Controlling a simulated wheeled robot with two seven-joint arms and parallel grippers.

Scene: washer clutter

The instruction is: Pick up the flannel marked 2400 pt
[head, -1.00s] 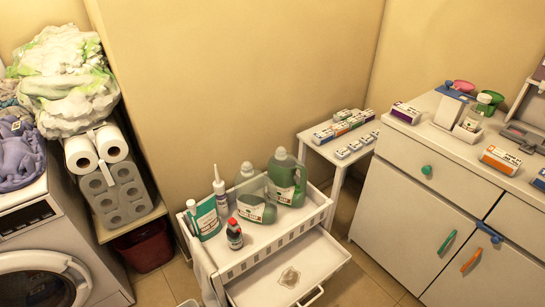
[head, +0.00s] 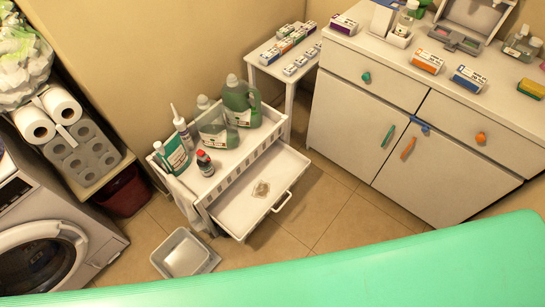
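I cannot make out a flannel marked 2400 pt; no such marking is readable. A pale, cloth-like strip (head: 184,203) hangs at the left side of the white cart (head: 230,163), but I cannot tell if it is a flannel. A small pale patterned patch (head: 261,189) shows in the cart's pulled-out drawer (head: 238,213); I cannot tell what it is. Neither of my grippers is in view.
A large green surface (head: 400,262) spans the foreground. A grey basin (head: 184,254) lies on the floor by the cart. Green bottles (head: 240,103) stand on the cart. A washer (head: 45,245) is left, a cabinet (head: 365,120) right. Tiled floor (head: 335,215) shows between.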

